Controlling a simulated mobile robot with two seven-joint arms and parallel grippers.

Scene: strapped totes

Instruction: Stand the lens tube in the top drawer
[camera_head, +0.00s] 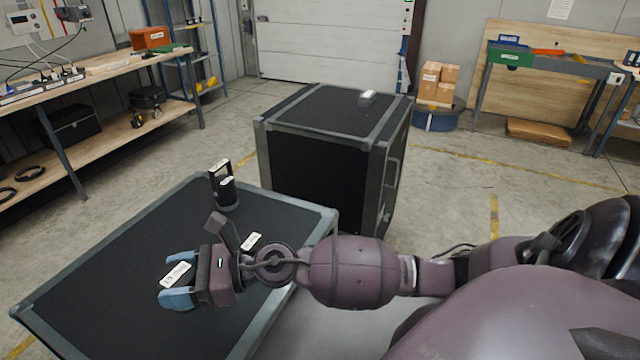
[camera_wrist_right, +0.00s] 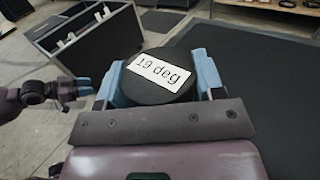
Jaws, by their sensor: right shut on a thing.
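The lens tube is a dark round piece with a white "19 deg" label; it shows in the right wrist view (camera_wrist_right: 158,78) between blue fingers. My right gripper (camera_head: 177,284) is shut on it over the black case top, and its label also shows in the head view (camera_head: 176,273). I cannot tell whether the tube touches the surface below. An open dark case with dividers (camera_wrist_right: 88,48) and white tags inside stands at the upper left of the wrist view; I cannot tell whether this is the top drawer. My left gripper (camera_wrist_right: 78,90) shows small at the wrist view's left edge, its jaw state unclear.
The black, grey-edged case top (camera_head: 130,250) carries a dark upright piece with a handle (camera_head: 225,192) and a white label (camera_head: 252,241) near the right wrist. A tall black case (camera_head: 325,165) with a small grey item (camera_head: 367,97) stands behind. Shelving is at left.

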